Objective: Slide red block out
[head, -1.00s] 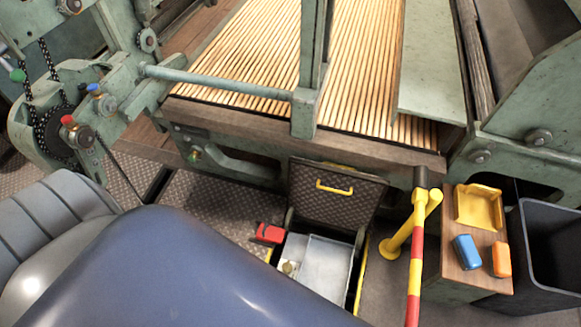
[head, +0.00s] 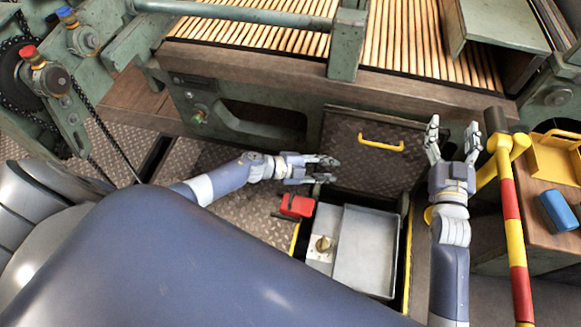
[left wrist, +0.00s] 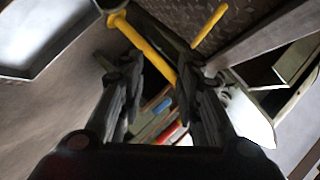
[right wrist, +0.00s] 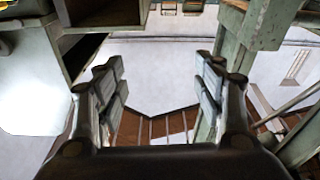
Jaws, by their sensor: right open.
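The red block (head: 297,205) sits at the left edge of the open floor hatch, by the raised lid's lower left corner. My left gripper (head: 328,169) is just above and right of it in the head view, in front of the lid. Its fingers are apart and empty; in the left wrist view the gap (left wrist: 158,75) also shows no held thing. I cannot tell the height between gripper and block. My right gripper (head: 453,135) is open and empty, fingers spread, right of the lid beside the striped post. The right wrist view shows its fingers (right wrist: 158,85) apart.
The patterned lid (head: 372,152) stands raised with a yellow handle (head: 380,142). A metal tray (head: 366,250) and a brass knob (head: 323,244) lie in the hatch.

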